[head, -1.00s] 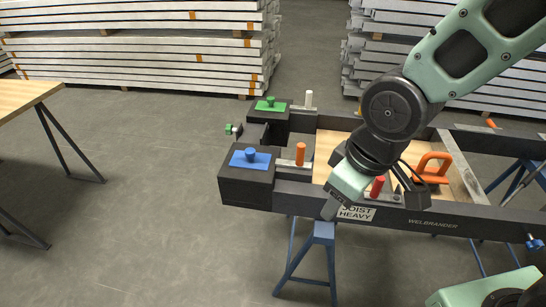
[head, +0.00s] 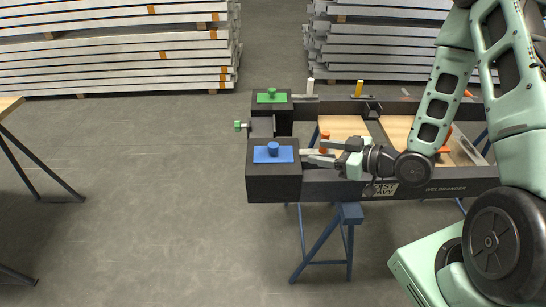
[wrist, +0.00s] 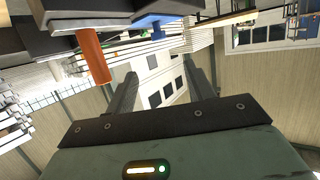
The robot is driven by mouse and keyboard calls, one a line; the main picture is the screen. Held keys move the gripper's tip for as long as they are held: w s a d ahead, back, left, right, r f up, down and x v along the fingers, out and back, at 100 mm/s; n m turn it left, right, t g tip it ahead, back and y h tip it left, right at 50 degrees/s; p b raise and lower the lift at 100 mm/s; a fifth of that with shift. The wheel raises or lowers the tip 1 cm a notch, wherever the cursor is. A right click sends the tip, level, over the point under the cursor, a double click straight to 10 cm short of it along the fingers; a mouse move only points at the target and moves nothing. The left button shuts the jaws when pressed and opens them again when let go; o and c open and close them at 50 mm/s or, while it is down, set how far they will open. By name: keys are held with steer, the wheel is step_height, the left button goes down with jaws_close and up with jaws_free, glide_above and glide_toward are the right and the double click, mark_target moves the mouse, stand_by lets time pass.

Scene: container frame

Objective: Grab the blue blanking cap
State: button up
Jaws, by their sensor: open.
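The blue blanking cap (head: 273,148) is a flat blue plate with a round knob, lying on the dark block at the frame's near left corner. It also shows in the wrist view (wrist: 157,23), at the top beyond the fingers. My gripper (head: 308,156) is open and empty, lying sideways just right of the cap with its fingers pointing left toward it. In the wrist view both fingers (wrist: 162,72) are spread, with nothing between them. The cap and the fingers look apart.
An orange handle (head: 325,138) stands close behind my fingers and shows in the wrist view (wrist: 93,55). A green cap (head: 272,96) sits on the far block. A green knob (head: 239,125) juts out left. Open floor lies left of the frame.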

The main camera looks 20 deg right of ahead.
steer(key=w+f+b, duration=0.1)
steer(key=b, duration=0.5)
glide_toward(275, 146)
steer(key=x, duration=0.4)
steer(key=shift+w+a+r, duration=0.1)
steer(key=shift+w+r, duration=0.05)
steer(key=shift+w, duration=0.05)
steer(key=shift+f+p+x, duration=0.1)
steer(key=shift+p+x, duration=0.3)
steer(key=shift+x, duration=1.2)
steer(key=shift+f+p+x, duration=0.15)
steer(key=shift+p+x, duration=0.2)
steer(key=shift+x, duration=1.3)
steer(key=c, duration=1.1)
